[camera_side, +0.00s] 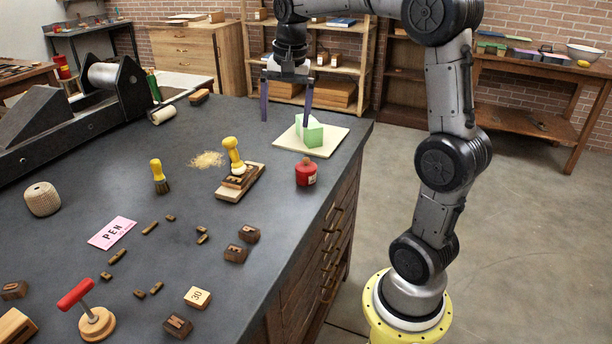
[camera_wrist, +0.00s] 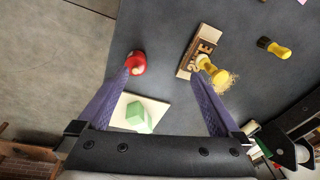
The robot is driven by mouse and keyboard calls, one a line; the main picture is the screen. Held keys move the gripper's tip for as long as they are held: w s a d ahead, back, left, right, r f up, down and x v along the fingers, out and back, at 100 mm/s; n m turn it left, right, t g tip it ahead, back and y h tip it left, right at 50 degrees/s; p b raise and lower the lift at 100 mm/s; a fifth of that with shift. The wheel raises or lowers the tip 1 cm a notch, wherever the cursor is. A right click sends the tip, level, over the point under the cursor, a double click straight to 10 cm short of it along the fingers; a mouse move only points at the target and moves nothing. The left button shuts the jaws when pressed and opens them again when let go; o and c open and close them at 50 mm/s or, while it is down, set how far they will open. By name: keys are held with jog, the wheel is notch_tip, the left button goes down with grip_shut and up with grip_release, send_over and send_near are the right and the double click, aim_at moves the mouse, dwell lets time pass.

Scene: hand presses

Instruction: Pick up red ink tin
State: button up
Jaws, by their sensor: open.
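The red ink tin (camera_side: 306,172) stands on the dark bench near its right edge, in front of a cream board. In the wrist view the red tin (camera_wrist: 137,61) shows close to the tip of the left finger, partly overlapped by it; it is not between the jaws. My gripper (camera_side: 286,112) is open and empty, with its two purple fingers spread wide, above the bench behind the cream board. In the wrist view my gripper (camera_wrist: 164,70) shows the same wide gap.
A green block (camera_side: 309,131) sits on the cream board (camera_side: 335,134), behind the tin. A yellow-handled tool (camera_side: 233,156) rests on a wooden type holder (camera_side: 240,186) left of the tin. The bench edge is close on the tin's right.

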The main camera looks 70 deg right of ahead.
jog(key=m+g, duration=0.1)
jog(key=m, duration=0.1)
send_over(306, 163)
jog(key=w+a, duration=0.2)
notch_tip(306, 163, down, 4)
jog(key=shift+g+y, duration=0.3)
jog(key=shift+y, duration=0.1)
jog(key=d+f, duration=0.1)
jog(key=s+d+f, duration=0.1)
jog(key=d+f, duration=0.1)
jog(key=shift+f, duration=0.1)
jog(key=shift+s+d+f, duration=0.1)
jog(key=shift+s+f, duration=0.05)
jog(key=shift+f, duration=0.05)
notch_tip(306, 163, down, 13)
jog(key=shift+s+f, duration=0.15)
jog(key=c, duration=1.6)
